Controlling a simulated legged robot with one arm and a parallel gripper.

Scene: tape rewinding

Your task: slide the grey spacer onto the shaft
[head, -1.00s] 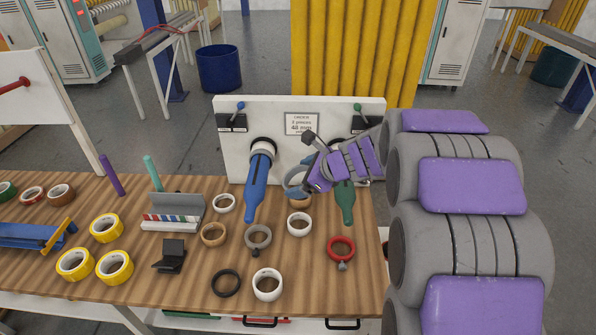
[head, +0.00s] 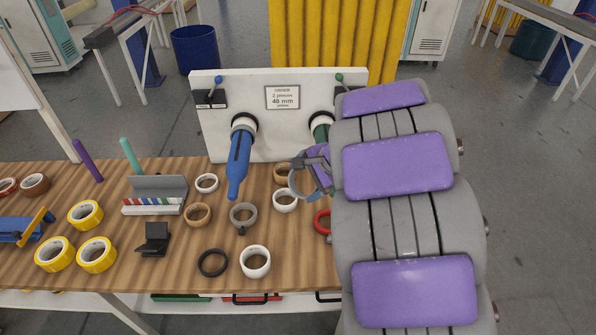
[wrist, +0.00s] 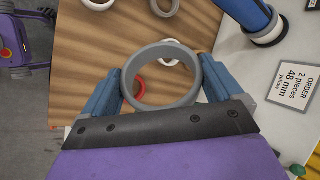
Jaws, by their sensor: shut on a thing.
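My gripper (head: 303,178) is shut on the grey spacer (wrist: 196,75), a plain ring, and holds it above the table in front of the white panel. In the wrist view both blue fingers of my gripper (wrist: 162,76) press the ring from its sides. The blue shaft (head: 239,165) sticks out of the panel to the left of the ring, which is apart from it. It also shows at the top right of the wrist view (wrist: 250,15). A green shaft (head: 321,131) stands on the panel's right, mostly hidden behind my arm.
A grey ring with a small knob (head: 243,216), a black ring (head: 212,263), white rings (head: 256,262) and yellow tape rolls (head: 96,254) lie on the wooden table (head: 150,280). A red ring (head: 322,221) is partly hidden by my arm. The panel (head: 215,130) closes off the back.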

